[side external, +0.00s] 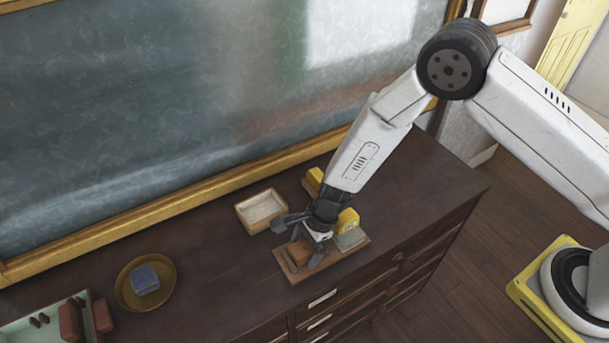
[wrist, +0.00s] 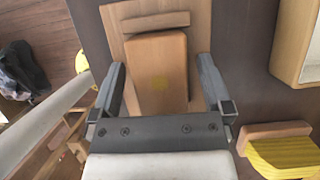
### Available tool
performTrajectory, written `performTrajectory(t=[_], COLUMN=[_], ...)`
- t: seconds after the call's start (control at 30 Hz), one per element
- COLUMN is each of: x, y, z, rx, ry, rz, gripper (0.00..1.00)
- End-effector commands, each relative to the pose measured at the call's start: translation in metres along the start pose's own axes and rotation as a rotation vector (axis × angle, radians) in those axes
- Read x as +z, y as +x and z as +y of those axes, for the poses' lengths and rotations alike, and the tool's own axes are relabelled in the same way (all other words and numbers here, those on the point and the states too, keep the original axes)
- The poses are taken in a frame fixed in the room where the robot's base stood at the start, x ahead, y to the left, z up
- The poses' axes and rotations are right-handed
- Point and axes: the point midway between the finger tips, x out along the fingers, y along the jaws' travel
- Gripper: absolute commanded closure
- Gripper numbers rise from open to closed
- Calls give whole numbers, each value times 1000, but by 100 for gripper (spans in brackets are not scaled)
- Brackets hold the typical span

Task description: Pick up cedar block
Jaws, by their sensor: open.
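The cedar block (side external: 293,252) looks like a plain orange-brown wooden block. It lies on a flat wooden board (side external: 295,277) on the dark cabinet top. In the wrist view the cedar block (wrist: 160,75) lies between my fingers, with a thin wooden strip across the board (wrist: 120,22) beyond it. My gripper (side external: 307,247) points down over the board, and it also shows in the wrist view (wrist: 160,65). The fingers are open, one on each side of the block, with a visible gap on both sides. My gripper partly hides the block in the side view.
A shallow tray (side external: 243,219) with a pale inside stands behind my gripper. Yellow pieces (side external: 348,219) and a grey block (side external: 350,239) are close on the right. A brown bowl (side external: 127,296) holding a blue block (side external: 145,280) sits at left. A wall board rises behind.

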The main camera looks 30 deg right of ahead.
Motion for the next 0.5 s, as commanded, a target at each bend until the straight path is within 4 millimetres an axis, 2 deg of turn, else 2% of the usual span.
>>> performTrajectory(t=[0.2, 0.23, 0.5], x=[0, 0, 0], y=[0, 0, 0], z=[0, 0, 0], rx=[0, 0, 0], ry=[0, 0, 0], rz=[0, 0, 0], gripper=[0, 3, 89])
